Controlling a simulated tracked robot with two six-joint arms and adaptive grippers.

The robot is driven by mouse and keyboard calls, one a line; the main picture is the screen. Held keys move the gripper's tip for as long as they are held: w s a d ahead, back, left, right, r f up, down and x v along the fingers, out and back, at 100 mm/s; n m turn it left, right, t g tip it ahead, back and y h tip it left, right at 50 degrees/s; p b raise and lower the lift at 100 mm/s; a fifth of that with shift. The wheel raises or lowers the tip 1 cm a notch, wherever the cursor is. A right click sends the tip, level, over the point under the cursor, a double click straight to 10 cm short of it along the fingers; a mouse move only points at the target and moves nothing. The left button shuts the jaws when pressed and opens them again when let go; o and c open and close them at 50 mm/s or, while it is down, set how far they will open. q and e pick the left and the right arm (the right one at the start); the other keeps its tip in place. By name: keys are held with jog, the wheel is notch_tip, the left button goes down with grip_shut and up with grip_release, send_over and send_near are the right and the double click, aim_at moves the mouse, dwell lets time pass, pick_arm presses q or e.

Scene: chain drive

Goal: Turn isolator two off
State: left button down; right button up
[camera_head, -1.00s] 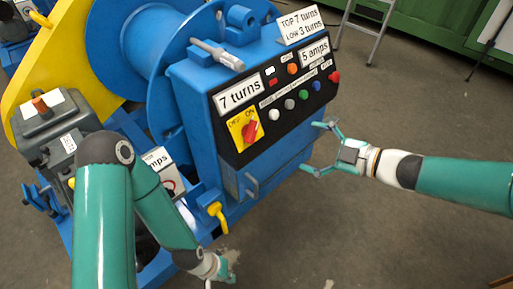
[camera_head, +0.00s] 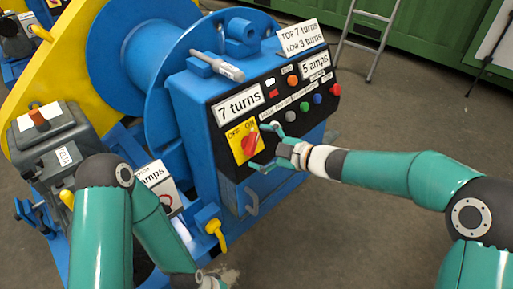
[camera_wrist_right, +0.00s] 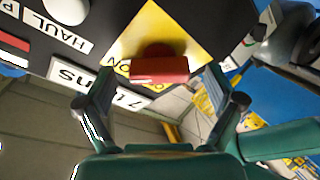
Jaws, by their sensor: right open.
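A red rotary switch handle (camera_head: 249,144) sits on a yellow plate (camera_head: 236,133) marked OFF and ON, on the black panel of the blue machine. I cannot read a number for it. In the right wrist view the red handle (camera_wrist_right: 160,69) lies between the fingers, in front of the yellow plate (camera_wrist_right: 150,28). My right gripper (camera_head: 259,147) is open at the switch, its fingers on either side of the handle; contact cannot be told. My left gripper (camera_head: 212,282) is at the bottom edge, low by the machine, mostly cut off.
Several coloured buttons (camera_head: 305,107) are close above and right of the switch. A "7 turns" label (camera_head: 240,103) is just above it. A yellow handle (camera_head: 216,232) and a grey bracket (camera_head: 252,203) stick out lower down. Grey floor (camera_head: 350,220) is clear at right.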

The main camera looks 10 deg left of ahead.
jog(key=shift+w+a+f, duration=0.2)
jog(key=shift+w+a, duration=0.1)
jog(key=shift+a, duration=0.35)
jog(key=c, duration=1.1)
jog(key=shift+c, duration=0.2)
